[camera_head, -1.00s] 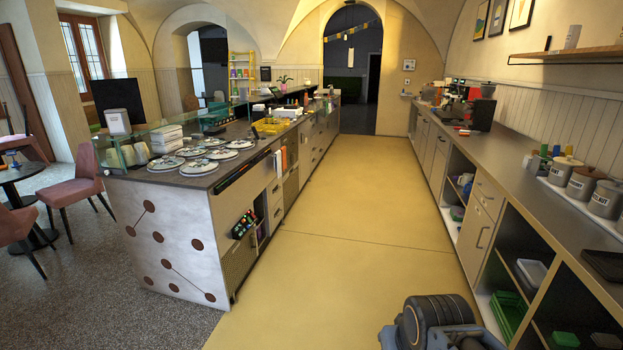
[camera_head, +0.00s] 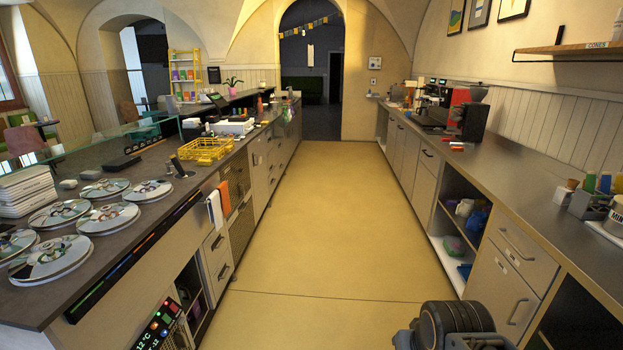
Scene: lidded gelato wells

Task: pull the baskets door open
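No door in view is marked as the baskets door, so I cannot tell which one it is. On the right counter, a closed beige cabinet door (camera_head: 497,297) with a dark vertical handle is below a closed drawer (camera_head: 522,252). On the left counter, a brown mesh-like panel (camera_head: 242,229) is closed, beyond a stack of drawers (camera_head: 217,258). Part of my arm shows at the bottom right. My gripper is not in view.
The yellow aisle floor (camera_head: 313,220) is clear between the counters. Open shelves (camera_head: 455,255) with cups and bowls are on the right. Round metal well lids (camera_head: 108,218) and a yellow basket (camera_head: 205,150) are on the left counter (camera_head: 140,228). Towels (camera_head: 215,208) hang from its front.

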